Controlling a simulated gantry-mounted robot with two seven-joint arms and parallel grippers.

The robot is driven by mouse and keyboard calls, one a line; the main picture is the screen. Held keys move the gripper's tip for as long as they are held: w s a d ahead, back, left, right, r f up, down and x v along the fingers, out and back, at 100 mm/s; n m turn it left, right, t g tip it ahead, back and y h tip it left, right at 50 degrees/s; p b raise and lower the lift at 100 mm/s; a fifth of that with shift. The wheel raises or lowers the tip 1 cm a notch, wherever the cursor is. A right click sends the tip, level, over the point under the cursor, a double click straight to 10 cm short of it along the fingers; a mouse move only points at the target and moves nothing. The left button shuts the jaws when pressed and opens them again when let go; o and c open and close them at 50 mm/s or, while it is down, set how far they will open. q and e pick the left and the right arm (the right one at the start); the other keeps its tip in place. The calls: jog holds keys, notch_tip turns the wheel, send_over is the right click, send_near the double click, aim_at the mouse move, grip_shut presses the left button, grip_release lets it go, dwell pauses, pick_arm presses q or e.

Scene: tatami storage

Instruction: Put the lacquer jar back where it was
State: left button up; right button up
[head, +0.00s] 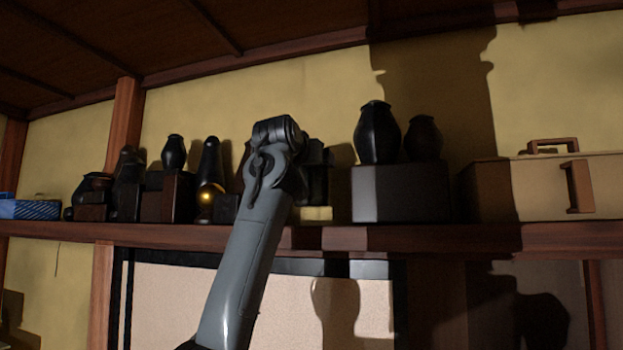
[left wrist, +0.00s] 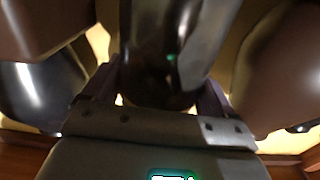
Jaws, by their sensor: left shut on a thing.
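My left arm reaches up to the shelf in the head view. Its dark gripper (head: 316,172) is partly hidden behind my wrist there. In the left wrist view my left gripper (left wrist: 158,98) is shut on a dark, glossy, rounded thing (left wrist: 165,50), which looks like the lacquer jar. The held thing cannot be made out in the head view, and I cannot tell whether it touches the shelf. Similar dark jars stand on the shelf: a glossy black jar (head: 377,135) and a browner jar (head: 422,139) on a dark box (head: 400,193). My right gripper is not in view.
The wooden shelf (head: 450,237) is crowded. Left of my arm are a black jar (head: 173,152), a black bottle (head: 209,160), a gold ball (head: 210,203), dark boxes and a blue patterned box (head: 35,209). A tan case (head: 545,187) stands at right. Dark rounded things flank my fingers closely.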

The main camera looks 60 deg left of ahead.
aim_at(311, 180)
pick_arm(q)
jog(key=shift+f, duration=1.9)
jog(key=shift+f, duration=0.15)
jog(key=o, duration=1.4)
